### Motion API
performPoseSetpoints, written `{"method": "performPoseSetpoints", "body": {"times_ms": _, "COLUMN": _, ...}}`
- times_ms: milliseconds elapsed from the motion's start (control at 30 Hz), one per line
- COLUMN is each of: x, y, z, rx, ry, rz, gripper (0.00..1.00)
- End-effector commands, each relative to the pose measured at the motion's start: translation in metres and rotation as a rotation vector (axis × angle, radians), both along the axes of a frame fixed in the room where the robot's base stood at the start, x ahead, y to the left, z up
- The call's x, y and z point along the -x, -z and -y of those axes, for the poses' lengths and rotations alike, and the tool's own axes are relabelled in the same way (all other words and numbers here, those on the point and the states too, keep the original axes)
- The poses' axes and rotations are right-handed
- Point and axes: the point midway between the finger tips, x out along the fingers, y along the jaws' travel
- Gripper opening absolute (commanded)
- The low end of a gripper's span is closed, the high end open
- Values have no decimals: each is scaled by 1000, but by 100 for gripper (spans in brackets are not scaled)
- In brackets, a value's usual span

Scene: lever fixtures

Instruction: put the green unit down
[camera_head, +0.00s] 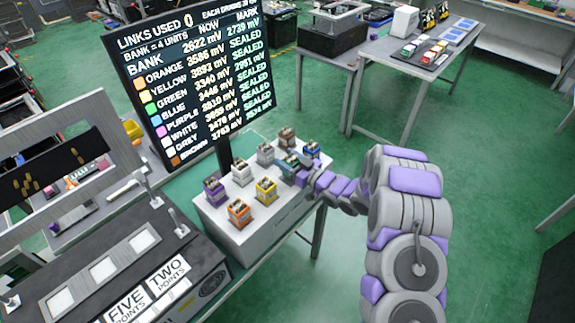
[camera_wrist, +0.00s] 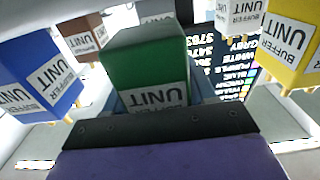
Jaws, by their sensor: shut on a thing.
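The green unit (camera_wrist: 147,62) fills the middle of the wrist view, with a white "UNIT" label facing me. My gripper (camera_wrist: 155,97) is shut on it. In the head view, my gripper (camera_head: 299,173) is over the right part of the white stand (camera_head: 250,231), among the other units. The green unit (camera_head: 288,163) is small there and partly covered by the gripper. I cannot tell whether its underside touches the stand.
Close by are the blue unit (camera_head: 312,149), brown unit (camera_head: 287,136), white unit (camera_head: 265,152), grey unit (camera_head: 242,172), yellow unit (camera_head: 265,189), orange unit (camera_head: 239,212) and purple unit (camera_head: 214,191). A display board (camera_head: 190,75) stands behind. A lever console (camera_head: 120,260) is at left.

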Motion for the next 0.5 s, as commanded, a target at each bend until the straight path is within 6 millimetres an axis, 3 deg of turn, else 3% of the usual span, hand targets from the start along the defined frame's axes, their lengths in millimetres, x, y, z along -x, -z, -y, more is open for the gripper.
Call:
{"method": "performPoseSetpoints", "body": {"times_ms": 100, "x": 1, "y": 18, "z": -1, "rx": 0, "ry": -2, "rz": -2, "gripper": 20}}
{"method": "performPoseSetpoints", "body": {"times_ms": 400, "x": 1, "y": 19, "z": -1, "rx": 1, "ry": -2, "rz": 1, "gripper": 20}}
{"method": "performPoseSetpoints", "body": {"times_ms": 433, "x": 1, "y": 19, "z": -1, "rx": 1, "ry": -2, "rz": 0, "gripper": 56}}
{"method": "performPoseSetpoints", "body": {"times_ms": 500, "x": 1, "y": 19, "z": -1, "rx": 1, "ry": -2, "rz": 1, "gripper": 63}}
